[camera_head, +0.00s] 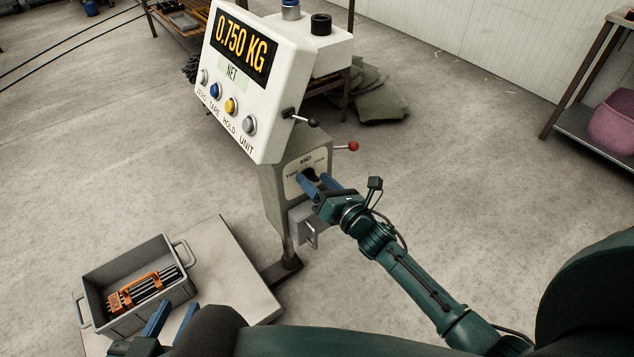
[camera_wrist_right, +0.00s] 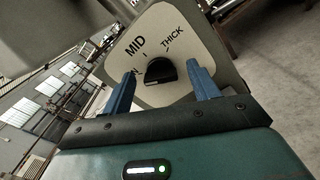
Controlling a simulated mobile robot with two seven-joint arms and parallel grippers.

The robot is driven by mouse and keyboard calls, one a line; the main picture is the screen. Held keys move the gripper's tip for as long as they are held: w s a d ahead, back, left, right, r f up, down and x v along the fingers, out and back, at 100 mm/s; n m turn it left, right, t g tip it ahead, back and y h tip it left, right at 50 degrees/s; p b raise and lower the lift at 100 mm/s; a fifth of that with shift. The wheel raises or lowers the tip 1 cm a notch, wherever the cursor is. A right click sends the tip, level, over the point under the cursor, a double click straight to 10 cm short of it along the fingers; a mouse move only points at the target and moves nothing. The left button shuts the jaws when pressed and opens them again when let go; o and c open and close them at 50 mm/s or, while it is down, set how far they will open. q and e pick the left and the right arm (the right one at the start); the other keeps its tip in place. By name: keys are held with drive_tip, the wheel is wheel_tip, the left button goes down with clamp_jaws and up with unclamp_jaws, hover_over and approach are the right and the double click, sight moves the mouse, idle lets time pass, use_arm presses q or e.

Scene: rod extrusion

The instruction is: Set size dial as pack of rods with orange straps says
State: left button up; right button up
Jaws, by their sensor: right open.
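The size dial is a black knob (camera_head: 309,174) on a pale plate marked MID at the top and THICK at the right; the left word is partly hidden. In the right wrist view the knob (camera_wrist_right: 160,72) lies between the blue fingers of my right gripper (camera_wrist_right: 161,74), which is open with gaps at both sides. The knob's exact pointing is unclear. The pack of dark rods with orange straps (camera_head: 145,289) lies in a grey crate; its strap lettering is too small to read surely. My left gripper (camera_head: 171,318) is open and empty beside the crate.
The white display head (camera_head: 255,75) reads 0.750 KG above the dial. A black-knobbed lever (camera_head: 312,123) and a red-knobbed lever (camera_head: 352,146) stick out near the dial. The crate (camera_head: 135,325) rests on a pale platform (camera_head: 235,275).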

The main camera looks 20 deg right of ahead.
drive_tip(key=shift+w, duration=0.15)
drive_tip(key=shift+c, duration=0.2)
drive_tip(key=c, duration=1)
drive_tip(key=shift+o, duration=0.2)
